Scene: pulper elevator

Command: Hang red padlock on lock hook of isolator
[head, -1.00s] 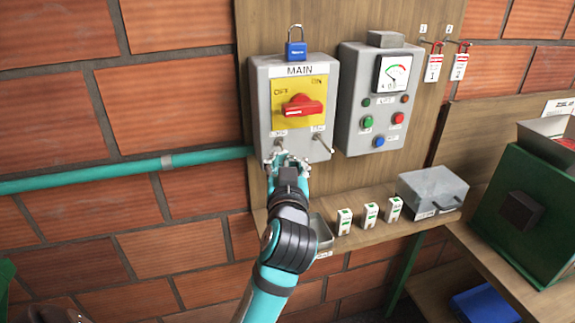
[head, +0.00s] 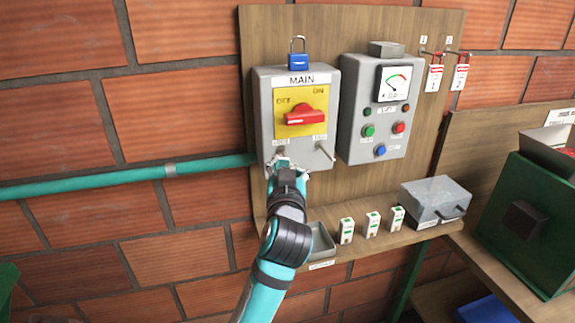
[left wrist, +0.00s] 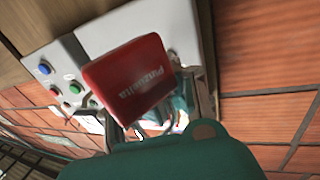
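The red padlock (left wrist: 128,78) fills the middle of the left wrist view, close to the camera, with inverted white lettering. Its metal shackle (left wrist: 150,127) shows below the body in that picture. The grey isolator (head: 263,110) carries a red handle (head: 304,117) on a yellow plate. A peg (head: 325,152) projects at its lower right, and another (head: 281,151) at its lower left. My left gripper (head: 286,165) is at the isolator's lower left edge, just under the left peg. The red padlock is hidden in the head view. Finger closure and whether the shackle is around a peg are unclear.
A blue padlock (head: 298,62) stands on top of the isolator. A control box (head: 352,140) with a meter is to its right. Red tagged padlocks (head: 435,72) hang further right. A shelf below holds a small tray (head: 321,240), several white blocks (head: 372,222) and a grey box (head: 432,198).

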